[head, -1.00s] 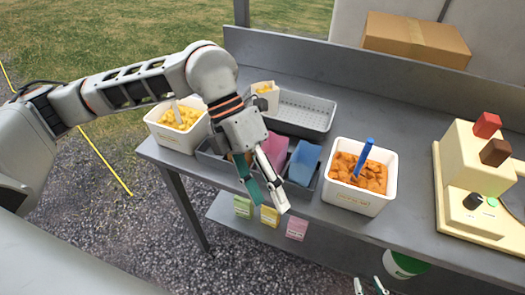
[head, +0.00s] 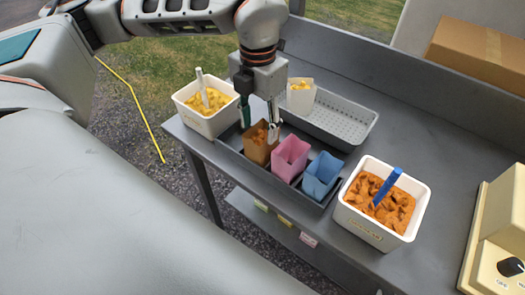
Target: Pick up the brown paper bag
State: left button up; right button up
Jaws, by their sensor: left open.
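The brown paper bag (head: 257,151) stands upright at the left end of a dark grey rack, with some orange-brown contents showing at its top. My left gripper (head: 258,124) points down over it and is open. One finger is at the left of the bag's upper part, the other at its right front. I cannot tell whether either finger touches the bag. The gripper and its fingers hide part of the bag's top and back. My right gripper does not show clearly in the head view.
A pink bag (head: 289,158) stands close to the right, then a blue bag (head: 321,176). A white tub of yellow food (head: 212,123) is at left, and one of orange food (head: 375,231) at right. A filled pale bag (head: 301,99) stands in a perforated tray (head: 345,126) behind.

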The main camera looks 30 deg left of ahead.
aim_at(262, 138)
pick_arm(q)
jog(key=f, duration=0.5)
jog(key=shift+w+d, duration=0.2)
jog(key=c, duration=0.7)
jog(key=shift+r, duration=0.25)
